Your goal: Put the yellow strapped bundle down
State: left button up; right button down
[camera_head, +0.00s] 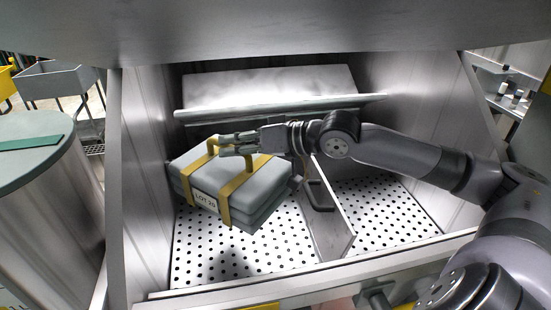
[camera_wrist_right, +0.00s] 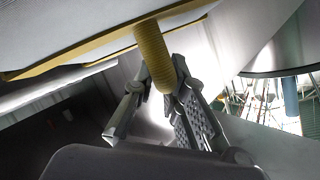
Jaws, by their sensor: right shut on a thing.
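The yellow strapped bundle (camera_head: 225,185) is a grey folded stack with two yellow straps, a yellow handle and a label reading "LOT 20". It is tilted, in the left compartment of the metal bin, over the perforated floor (camera_head: 215,256). I cannot tell whether its lower edge touches the floor. My right gripper (camera_head: 232,146) is shut on the bundle's yellow handle. My left gripper is not in view.
A low divider (camera_head: 333,215) separates the left compartment from the empty right perforated floor (camera_head: 385,212). A metal ledge (camera_head: 280,107) crosses the back. Metal side walls and a front rim (camera_head: 300,282) enclose the bin. A round grey-topped drum (camera_head: 35,150) stands outside at left.

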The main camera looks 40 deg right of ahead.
notch_tip(320, 180, down, 13)
jog(key=shift+f, duration=0.15)
notch_tip(320, 180, down, 5)
jog(key=shift+f, duration=0.1)
dwell(0.3)
jog(key=shift+f+b, duration=0.1)
jog(key=shift+b, duration=0.25)
jog(key=c, duration=2)
grip_release()
jog(key=shift+s+f, duration=0.15)
jog(key=shift+f, duration=0.05)
jog(key=o, duration=0.4)
